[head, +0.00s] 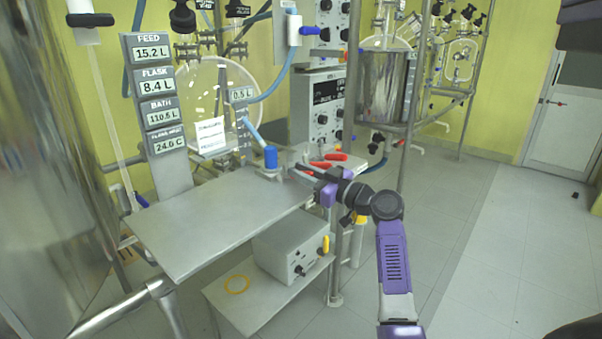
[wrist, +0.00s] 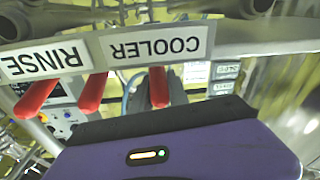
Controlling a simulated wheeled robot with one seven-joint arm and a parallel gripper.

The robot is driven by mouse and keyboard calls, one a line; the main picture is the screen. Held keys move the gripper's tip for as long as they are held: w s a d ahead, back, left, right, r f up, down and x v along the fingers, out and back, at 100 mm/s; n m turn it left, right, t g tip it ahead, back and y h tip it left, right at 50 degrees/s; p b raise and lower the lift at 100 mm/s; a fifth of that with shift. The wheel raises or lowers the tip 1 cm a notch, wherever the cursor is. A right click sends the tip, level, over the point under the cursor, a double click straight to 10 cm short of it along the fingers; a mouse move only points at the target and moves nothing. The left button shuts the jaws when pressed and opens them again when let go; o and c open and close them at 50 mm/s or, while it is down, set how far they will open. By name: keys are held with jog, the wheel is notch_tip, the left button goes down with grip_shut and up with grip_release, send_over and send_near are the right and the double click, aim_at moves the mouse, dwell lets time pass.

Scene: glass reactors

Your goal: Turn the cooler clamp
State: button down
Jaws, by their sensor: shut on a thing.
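The cooler clamp's red handle (wrist: 158,87) hangs below the white COOLER label (wrist: 157,45), which reads upside down in the wrist view. The grip itself is hidden. In the head view my gripper (head: 306,171) is at the red handles (head: 334,157) beyond the table's right end.
Two more red handles (wrist: 92,93) stand close beside, near the RINSE label (wrist: 45,62). A blue-capped piece (head: 270,157) stands at the back of the grey table (head: 215,215). A white box (head: 290,243) sits on the lower shelf.

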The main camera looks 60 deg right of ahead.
jog(key=c, duration=1.3)
grip_release()
jog(key=shift+s, duration=0.1)
jog(key=s, duration=0.2)
jog(key=s+a, duration=0.1)
jog(key=s, duration=0.4)
jog(key=shift+s+a+f, duration=0.2)
jog(key=shift+s+f, duration=0.05)
jog(key=shift+f, duration=0.15)
jog(key=shift+s, duration=0.1)
